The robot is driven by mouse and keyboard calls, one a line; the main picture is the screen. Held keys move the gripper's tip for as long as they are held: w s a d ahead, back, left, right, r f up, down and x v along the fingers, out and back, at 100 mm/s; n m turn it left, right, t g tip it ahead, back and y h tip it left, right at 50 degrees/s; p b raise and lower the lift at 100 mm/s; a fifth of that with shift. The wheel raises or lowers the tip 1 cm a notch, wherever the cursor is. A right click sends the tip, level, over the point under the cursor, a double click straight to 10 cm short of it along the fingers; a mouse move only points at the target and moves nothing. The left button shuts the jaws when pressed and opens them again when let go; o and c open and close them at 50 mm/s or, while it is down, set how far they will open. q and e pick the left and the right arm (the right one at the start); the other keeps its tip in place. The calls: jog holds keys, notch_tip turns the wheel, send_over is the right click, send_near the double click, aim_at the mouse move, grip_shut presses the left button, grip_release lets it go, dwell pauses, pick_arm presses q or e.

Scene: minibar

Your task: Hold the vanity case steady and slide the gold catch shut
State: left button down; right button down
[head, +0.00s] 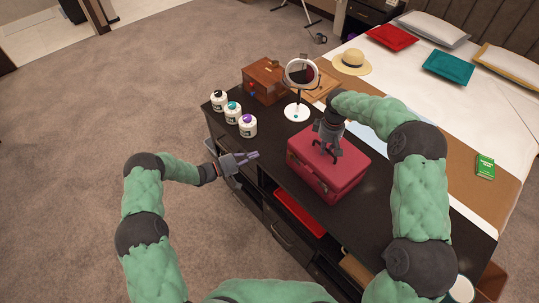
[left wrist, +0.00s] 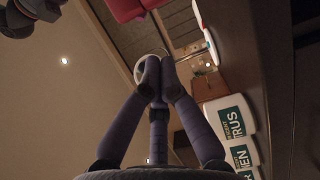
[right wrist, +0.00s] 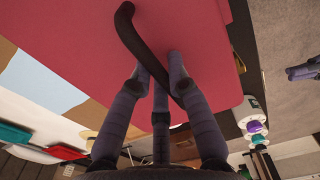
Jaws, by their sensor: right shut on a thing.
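The red vanity case (head: 312,180) stands upright on the dark cabinet top. My right gripper (head: 327,152) is above it, shut on the dark curved handle on its lid; the handle (right wrist: 140,45) passes between the fingers in the right wrist view. My left gripper (head: 250,156) is off to the left of the case, apart from it, beside the cabinet's edge. Its fingertips (left wrist: 160,72) are together with nothing between them in the left wrist view. A part of the red case (left wrist: 125,8) shows at the top there.
Several white jars with coloured lids (head: 247,125) stand at the cabinet's left end. A round mirror (head: 299,74) on a white base and a brown wooden box (head: 265,80) stand behind. The bed (head: 470,110) is beyond the cabinet. Floor to the left is clear.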

aim_at(289, 158)
pick_arm(q)
jog(key=x, duration=0.8)
jog(key=shift+w+d, duration=0.15)
jog(key=shift+d, duration=0.25)
jog(key=shift+s+d, duration=0.4)
jog(key=shift+d, duration=0.2)
jog(key=shift+s+d, duration=0.4)
jog(key=shift+d, duration=0.2)
jog(key=shift+s+d, duration=0.45)
jog(key=shift+s, duration=0.05)
jog(key=shift+s+d, duration=1)
jog(key=shift+s, duration=0.1)
jog(key=w+a, duration=0.2)
jog(key=w, duration=0.1)
jog(key=shift+a, duration=0.35)
jog(key=v, duration=1)
